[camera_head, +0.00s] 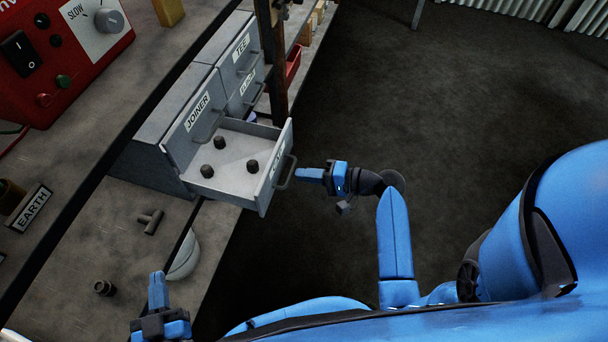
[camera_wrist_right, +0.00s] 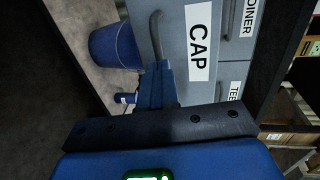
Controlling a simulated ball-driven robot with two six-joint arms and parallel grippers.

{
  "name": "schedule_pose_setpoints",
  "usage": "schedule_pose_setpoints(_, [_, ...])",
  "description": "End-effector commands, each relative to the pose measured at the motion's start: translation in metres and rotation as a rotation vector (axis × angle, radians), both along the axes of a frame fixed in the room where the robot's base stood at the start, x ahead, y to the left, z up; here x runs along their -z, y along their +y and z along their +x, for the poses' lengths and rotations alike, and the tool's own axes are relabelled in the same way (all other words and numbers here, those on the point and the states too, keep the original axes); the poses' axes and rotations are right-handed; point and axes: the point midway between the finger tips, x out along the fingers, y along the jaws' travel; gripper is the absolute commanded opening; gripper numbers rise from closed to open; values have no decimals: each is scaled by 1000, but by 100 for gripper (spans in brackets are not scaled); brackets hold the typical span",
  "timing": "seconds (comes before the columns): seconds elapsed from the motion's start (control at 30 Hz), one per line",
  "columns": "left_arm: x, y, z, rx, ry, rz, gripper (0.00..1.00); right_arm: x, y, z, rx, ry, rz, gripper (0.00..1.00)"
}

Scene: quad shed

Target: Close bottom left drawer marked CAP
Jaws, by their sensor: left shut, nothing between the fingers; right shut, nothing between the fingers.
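The CAP drawer (camera_head: 233,178) of the grey cabinet (camera_head: 158,132) is pulled out below the JOINER drawer (camera_head: 193,115). Three small black caps (camera_head: 207,171) lie in it. Its front carries a handle (camera_head: 285,172), and the CAP label (camera_wrist_right: 199,42) reads clearly in the right wrist view. My right gripper (camera_head: 304,174) is shut and empty, pointing at the drawer front just outside the handle. In the right wrist view its fingertips (camera_wrist_right: 160,72) are close to the handle's end; I cannot tell whether they touch. My left gripper (camera_head: 157,281) is shut and empty, over the bench's near part.
The TEE drawer (camera_head: 239,57) and the one below it are shut. A dark post (camera_head: 275,70) stands beside the cabinet. A tee fitting (camera_head: 150,221) and a black fitting (camera_head: 104,288) lie on the bench. The floor at right is clear.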

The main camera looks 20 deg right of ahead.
Motion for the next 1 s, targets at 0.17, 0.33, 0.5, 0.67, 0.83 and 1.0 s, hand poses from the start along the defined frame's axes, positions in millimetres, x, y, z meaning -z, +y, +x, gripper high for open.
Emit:
schedule_pose_setpoints(0.17, [2, 0, 0, 0, 0, 0, 0, 2, 6, 4, 0, 1, 1, 0])
schedule_pose_setpoints(0.33, [2, 0, 0, 0, 0, 0, 0, 2, 7, 5, 0, 1, 1, 0])
schedule_pose_setpoints(0.5, [2, 0, 0, 0, 0, 0, 0, 2, 7, 5, 0, 1, 1, 0])
schedule_pose_setpoints(0.67, [1, 0, 0, 0, 0, 0, 0, 1, 10, 6, -2, 0, 0, 0])
schedule_pose_setpoints(0.83, [0, 0, 0, 0, 0, 0, 0, 1, 25, 16, -4, -1, 1, 0])
schedule_pose_setpoints(1.0, [-2, 0, 0, 0, 0, 0, 0, 1, 53, 34, -7, 0, 0, 0])
